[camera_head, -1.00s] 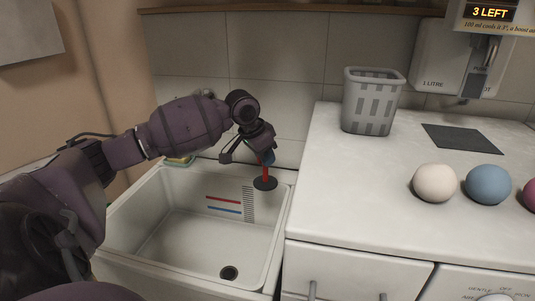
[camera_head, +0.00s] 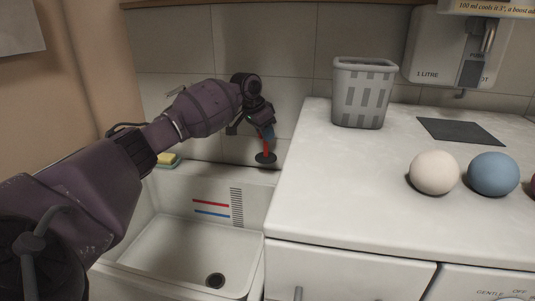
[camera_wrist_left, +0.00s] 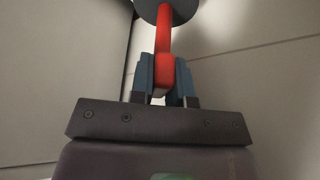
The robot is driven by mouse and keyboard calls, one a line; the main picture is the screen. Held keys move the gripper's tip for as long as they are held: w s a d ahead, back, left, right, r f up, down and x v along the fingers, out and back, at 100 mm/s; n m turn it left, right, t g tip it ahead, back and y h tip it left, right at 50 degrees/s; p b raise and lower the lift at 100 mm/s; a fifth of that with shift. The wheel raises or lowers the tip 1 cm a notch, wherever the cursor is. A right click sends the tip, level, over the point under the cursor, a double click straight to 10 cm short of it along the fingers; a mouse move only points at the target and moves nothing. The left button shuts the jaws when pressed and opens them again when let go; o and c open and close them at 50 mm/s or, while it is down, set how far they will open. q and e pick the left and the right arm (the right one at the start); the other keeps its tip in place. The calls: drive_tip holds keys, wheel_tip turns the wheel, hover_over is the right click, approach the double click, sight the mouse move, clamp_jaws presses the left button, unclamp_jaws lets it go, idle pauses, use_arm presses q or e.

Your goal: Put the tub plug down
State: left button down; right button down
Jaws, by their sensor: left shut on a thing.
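The tub plug (camera_head: 265,158) has a dark round disc at the bottom of a red stem. It is at the back right rim of the white tub (camera_head: 180,243); I cannot tell whether the disc touches the rim. My left gripper (camera_head: 268,138) is shut on the red stem from above. In the left wrist view the blue fingers (camera_wrist_left: 166,80) close around the red stem, and the dark disc (camera_wrist_left: 168,10) is beyond them. The tub's drain hole (camera_head: 215,281) is open on its floor. My right gripper is not in view.
A yellow sponge (camera_head: 166,159) lies on the tub's back left rim. The white counter (camera_head: 330,200) right of the tub holds a grey basket (camera_head: 363,95), a dark mat (camera_head: 460,131), a white ball (camera_head: 434,173) and a blue ball (camera_head: 493,174). A dispenser (camera_head: 455,55) hangs on the wall.

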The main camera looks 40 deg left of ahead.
sight(266, 156)
use_arm(q)
wheel_tip(266, 156, down, 6)
drive_tip(key=shift+s+f+b, duration=0.1)
drive_tip(key=shift+f+b, duration=0.05)
drive_tip(key=shift+b, duration=0.35)
drive_tip(key=shift+a+f, duration=0.1)
drive_tip(key=shift+f, duration=0.15)
drive_tip(key=shift+w+r, duration=0.15)
drive_tip(key=shift+w, duration=0.05)
drive_tip(key=c, duration=1.1)
unclamp_jaws()
drive_tip(key=p+v, duration=0.2)
drive_tip(key=v, duration=0.9)
drive_tip(key=shift+s+r+p, duration=0.2)
drive_tip(key=shift+r+p, duration=0.15)
drive_tip(key=shift+r, duration=0.1)
drive_tip(key=shift+r, duration=0.15)
